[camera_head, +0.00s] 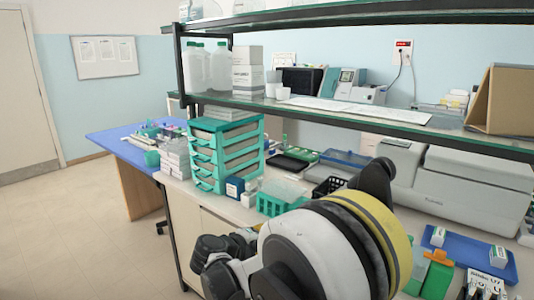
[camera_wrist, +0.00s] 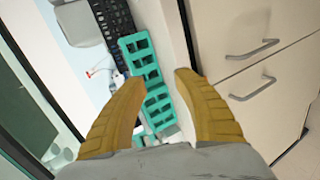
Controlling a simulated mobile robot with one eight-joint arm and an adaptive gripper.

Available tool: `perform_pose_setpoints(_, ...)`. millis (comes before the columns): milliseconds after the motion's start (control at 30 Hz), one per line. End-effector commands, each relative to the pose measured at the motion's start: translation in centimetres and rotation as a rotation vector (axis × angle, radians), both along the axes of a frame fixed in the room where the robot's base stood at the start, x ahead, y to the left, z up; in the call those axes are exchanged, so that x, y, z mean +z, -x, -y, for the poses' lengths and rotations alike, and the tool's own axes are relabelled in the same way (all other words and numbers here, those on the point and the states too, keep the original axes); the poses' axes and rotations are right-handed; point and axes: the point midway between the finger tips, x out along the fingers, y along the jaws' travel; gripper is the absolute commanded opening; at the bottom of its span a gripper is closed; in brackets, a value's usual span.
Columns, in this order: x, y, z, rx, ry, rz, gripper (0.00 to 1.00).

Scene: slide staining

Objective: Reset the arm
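My arm fills the lower middle of the head view, as large white, black and yellow links. In the wrist view my gripper (camera_wrist: 162,82) shows two yellow-brown fingers spread well apart. Nothing is between the fingertips at close range. Beyond them, some way off, lies a green rack (camera_wrist: 150,85) with square openings. The green rack also shows in the head view (camera_head: 270,205), on the bench by the drawer unit. The fingers are not clearly visible in the head view.
A green-framed drawer unit (camera_head: 206,158) stands on the bench left of my arm. A glass shelf (camera_head: 350,113) runs above the bench. A blue tray (camera_head: 465,255) with small boxes lies at right. Cabinet drawers with handles (camera_wrist: 252,50) show in the wrist view. The floor at left is clear.

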Motion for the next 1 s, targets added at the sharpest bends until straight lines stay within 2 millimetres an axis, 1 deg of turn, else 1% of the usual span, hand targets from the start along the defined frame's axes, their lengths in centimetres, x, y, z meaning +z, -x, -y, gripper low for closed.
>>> perform_pose_setpoints(33,1.5,0.8,2.3,-0.018,-0.051,-0.023,0.36)
perform_pose_setpoints(133,3.5,2.9,6.0,-0.045,-0.167,-0.068,0.36)
perform_pose_setpoints(200,4.6,4.8,8.4,-0.066,-0.252,-0.092,0.36)
perform_pose_setpoints(267,5.5,6.7,10.3,-0.085,-0.325,-0.108,0.36)
perform_pose_setpoints(300,6.0,8.1,11.4,-0.097,-0.375,-0.117,0.36)
perform_pose_setpoints(367,6.6,10.3,12.9,-0.116,-0.45,-0.126,0.36)
perform_pose_setpoints(400,6.9,11.9,13.8,-0.129,-0.502,-0.131,0.36)
perform_pose_setpoints(467,7.3,14.3,15.0,-0.149,-0.58,-0.134,0.36)
perform_pose_setpoints(500,7.4,16.0,15.7,-0.162,-0.632,-0.132,0.36)
perform_pose_setpoints(633,7.5,21.3,17.2,-0.206,-0.803,-0.119,0.36)
perform_pose_setpoints(700,7.2,24.1,17.6,-0.23,-0.893,-0.103,0.36)
perform_pose_setpoints(800,6.7,27.5,17.7,-0.261,-1.013,-0.075,0.36)
perform_pose_setpoints(900,6.0,29.9,17.6,-0.285,-1.108,-0.046,0.36)
perform_pose_setpoints(1000,5.6,31.3,17.4,-0.299,-1.171,-0.024,0.36)
